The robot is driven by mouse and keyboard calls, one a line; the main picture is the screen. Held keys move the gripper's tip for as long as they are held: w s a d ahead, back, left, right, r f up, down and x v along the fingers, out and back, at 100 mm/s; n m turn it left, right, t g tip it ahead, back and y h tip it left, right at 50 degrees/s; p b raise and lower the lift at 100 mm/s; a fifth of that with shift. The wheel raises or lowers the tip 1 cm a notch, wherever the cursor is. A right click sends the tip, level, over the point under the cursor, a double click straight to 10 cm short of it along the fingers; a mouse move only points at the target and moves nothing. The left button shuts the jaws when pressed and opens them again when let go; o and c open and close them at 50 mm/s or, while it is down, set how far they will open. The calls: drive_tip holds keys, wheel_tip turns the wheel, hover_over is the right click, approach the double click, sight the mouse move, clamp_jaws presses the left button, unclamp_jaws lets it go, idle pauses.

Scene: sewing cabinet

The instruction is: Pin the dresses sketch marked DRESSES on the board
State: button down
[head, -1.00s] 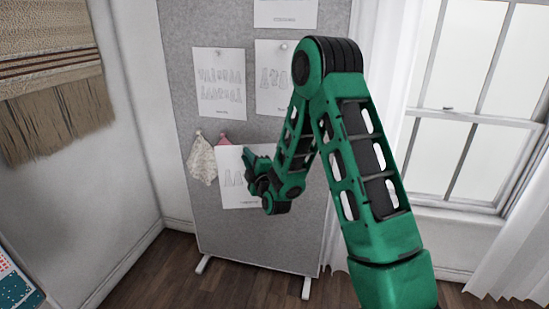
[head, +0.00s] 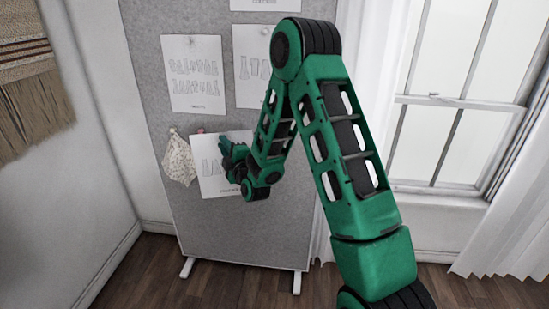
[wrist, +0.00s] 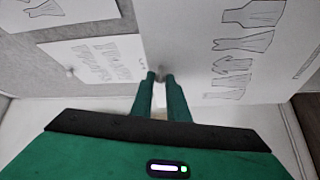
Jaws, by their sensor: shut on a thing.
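My gripper (head: 224,143) is shut on a white sketch sheet (head: 207,180), near its top edge, in front of the grey board (head: 230,235). In the wrist view my fingertips (wrist: 160,74) pinch the edge of the sheet (wrist: 205,75), which shows a row of drawn dresses. Its caption is too small to read in the head view. The sheet hangs roughly upright below the pinned sketches. My gripper and wrist cover its right part. I cannot tell whether it touches the board.
Pinned sketches (head: 194,90) (head: 251,85) are above the held sheet. A pale patterned cloth (head: 179,160) hangs just left of it; a pink bit (head: 200,131) peeks out above. A window (head: 450,120) with white curtains (head: 515,225) is at the right, a woven hanging (head: 35,100) at the left.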

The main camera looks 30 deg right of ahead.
drive_tip(key=s+d+f+m+g+h, duration=0.15)
drive_tip(key=s+d+m+h, duration=0.3)
drive_tip(key=s+d, duration=0.85)
drive_tip(key=w+d, duration=0.7)
drive_tip(key=w, duration=0.2)
drive_tip(key=shift+w+d+n+h, duration=0.25)
drive_tip(key=shift+w+n+h, duration=0.1)
drive_tip(key=shift+h, duration=0.1)
idle(0.4)
drive_tip(key=shift+w+d+t, duration=0.15)
drive_tip(key=shift+w+t, duration=0.05)
drive_tip(key=shift+t, duration=0.05)
idle(1.0)
drive_tip(key=c, duration=1.6)
unclamp_jaws()
drive_tip(key=shift+c, duration=0.2)
drive_tip(key=shift+s+f, duration=0.1)
drive_tip(key=v, duration=1)
drive_tip(key=shift+s, duration=0.2)
drive_tip(key=shift+w, duration=0.1)
